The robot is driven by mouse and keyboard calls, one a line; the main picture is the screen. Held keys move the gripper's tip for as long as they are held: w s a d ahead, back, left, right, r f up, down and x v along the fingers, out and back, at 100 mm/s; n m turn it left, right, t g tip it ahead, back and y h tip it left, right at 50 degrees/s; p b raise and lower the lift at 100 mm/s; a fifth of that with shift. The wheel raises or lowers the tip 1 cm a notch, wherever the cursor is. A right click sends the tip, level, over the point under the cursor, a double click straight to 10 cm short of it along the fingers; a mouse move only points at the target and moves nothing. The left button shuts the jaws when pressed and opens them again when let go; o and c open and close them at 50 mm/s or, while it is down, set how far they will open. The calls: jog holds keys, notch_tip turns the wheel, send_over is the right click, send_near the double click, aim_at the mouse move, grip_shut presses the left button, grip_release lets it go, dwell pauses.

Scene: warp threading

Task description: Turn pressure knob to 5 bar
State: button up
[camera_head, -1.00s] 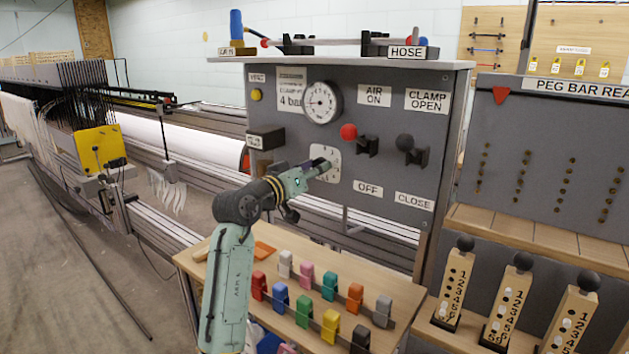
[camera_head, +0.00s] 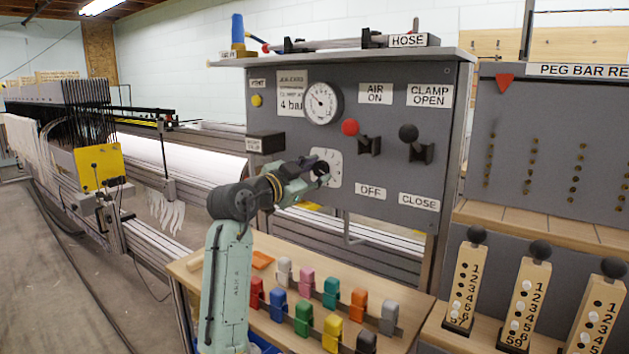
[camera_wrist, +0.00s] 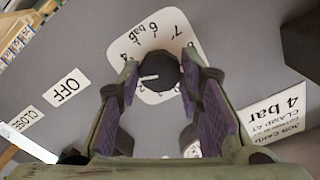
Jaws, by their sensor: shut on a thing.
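The black pressure knob (camera_wrist: 158,72) sits on a white numbered dial plate (camera_wrist: 158,32). My gripper (camera_wrist: 160,78) has a finger on each side of the knob and is shut on it in the wrist view. A white pointer line on the knob points left in that view, near the printed 4; its exact reading is unclear. In the head view my gripper (camera_head: 322,172) covers much of the dial plate (camera_head: 334,158). The round pressure gauge (camera_head: 322,103) is above it; its needle points toward the upper left, too small to read.
A job card (camera_head: 291,92) reads 4 bar. The red-knobbed air lever (camera_head: 351,128) and black-knobbed clamp lever (camera_head: 408,133) stick out right of the dial. A dark box (camera_head: 266,142) is to its left. Several coloured clips stand on the bench (camera_head: 205,268) below.

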jog(key=m+b, duration=0.2)
jog(key=m, duration=0.3)
jog(key=shift+m, duration=0.3)
jog(key=m+b, duration=0.1)
jog(key=m, duration=0.4)
jog(key=shift+r+m, duration=0.1)
jog(key=shift+m, duration=0.2)
jog(key=shift+b, duration=0.3)
jog(key=o, duration=1.2)
jog(key=shift+c, duration=0.2)
jog(key=v, duration=1.2)
